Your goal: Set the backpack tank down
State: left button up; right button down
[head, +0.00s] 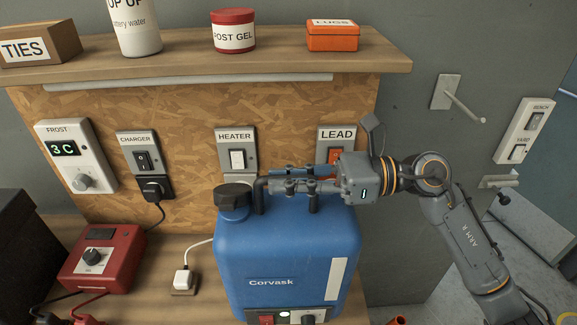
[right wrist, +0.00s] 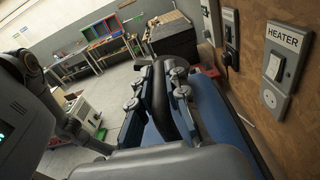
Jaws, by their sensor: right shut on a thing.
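The blue backpack tank (head: 285,250) labelled Corvask stands upright in the middle of the head view, in front of the board. It has a dark screw cap (head: 233,195) and a black handle (head: 260,198) on top. Its lower edge is cut off by the frame, so I cannot tell whether it touches the bench. My right gripper (head: 283,183) reaches in from the right and is shut on the handle. In the right wrist view the handle (right wrist: 160,92) lies between both fingers, with the blue tank (right wrist: 215,115) below. My left gripper is not in view.
The wooden bench (head: 195,258) carries a red charger box (head: 103,258) and a white plug (head: 183,281) left of the tank. A shelf (head: 190,66) overhangs above. A wall peg (head: 463,105) sticks out at right.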

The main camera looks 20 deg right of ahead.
aim_at(288, 207)
jog(key=shift+w+d+f, duration=0.15)
jog(key=shift+w+f, duration=0.3)
jog(key=shift+w, duration=0.15)
notch_tip(288, 207, down, 2)
jog(key=shift+f+p, duration=0.25)
jog(key=shift+p, duration=0.9)
jog(key=shift+f, duration=0.2)
jog(key=c, duration=1.7)
grip_release()
jog(key=shift+s+f, duration=0.1)
jog(key=shift+f, duration=0.15)
jog(key=o, duration=0.4)
jog(key=shift+c, duration=0.2)
jog(key=shift+s, duration=0.1)
